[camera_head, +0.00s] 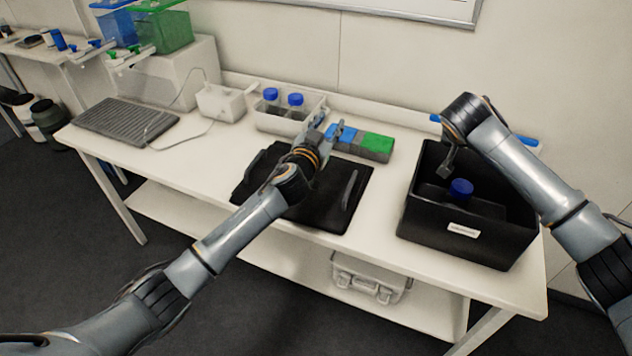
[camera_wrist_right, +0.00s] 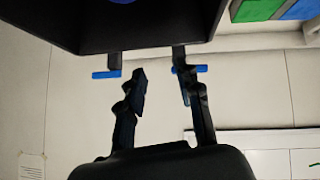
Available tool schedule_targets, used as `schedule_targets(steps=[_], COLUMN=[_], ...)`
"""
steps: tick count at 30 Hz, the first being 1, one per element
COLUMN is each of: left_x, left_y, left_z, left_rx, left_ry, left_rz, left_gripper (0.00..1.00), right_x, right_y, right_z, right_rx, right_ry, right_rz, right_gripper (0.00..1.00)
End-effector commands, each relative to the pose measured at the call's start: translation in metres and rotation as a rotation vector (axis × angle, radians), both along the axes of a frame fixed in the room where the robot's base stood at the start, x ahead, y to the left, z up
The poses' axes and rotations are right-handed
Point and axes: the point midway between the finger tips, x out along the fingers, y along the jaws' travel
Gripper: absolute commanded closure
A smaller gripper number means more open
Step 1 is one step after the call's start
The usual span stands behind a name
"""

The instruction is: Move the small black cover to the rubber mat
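The black cover (camera_head: 330,213), a flat dark panel with a raised handle at each side, lies on the white table in the head view. The grey ribbed rubber mat (camera_head: 125,121) lies bare at the table's left end. My left gripper (camera_head: 329,129) is above the cover's far edge, with its fingers apart and nothing visible between them. My left wrist hides part of the cover. My right gripper is open and empty in the right wrist view (camera_wrist_right: 162,95). In the head view it is over the black box, mostly hidden by its own arm.
A deep black box (camera_head: 470,243) with a blue-capped bottle (camera_head: 461,189) stands at the right. A white tray (camera_head: 280,123) with blue-capped bottles, a blue-green rack (camera_head: 374,147) and a white device (camera_head: 221,103) line the back. Clear table lies between mat and cover.

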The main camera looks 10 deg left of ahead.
Motion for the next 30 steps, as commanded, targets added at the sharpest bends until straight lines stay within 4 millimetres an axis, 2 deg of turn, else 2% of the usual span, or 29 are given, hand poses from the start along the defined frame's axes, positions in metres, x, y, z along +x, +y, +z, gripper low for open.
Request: schedule_targets(steps=[16, 21, 30], left_x=[0.0, 0.0, 0.0], left_y=[0.0, 0.0, 0.0], left_z=[0.0, 0.0, 0.0], left_rx=[0.0, 0.0, 0.0], left_ry=[0.0, 0.0, 0.0], left_rz=[0.0, 0.0, 0.0], left_gripper=[0.64, 0.64, 0.64], right_x=[-0.066, -0.075, -0.076], right_y=[0.031, 0.035, 0.035], right_z=[0.069, 0.078, 0.08], right_rx=[0.005, 0.005, 0.004], right_ry=[-0.002, -0.002, -0.001], right_rz=[0.004, 0.002, 0.002], right_gripper=[0.66, 0.66, 0.66])
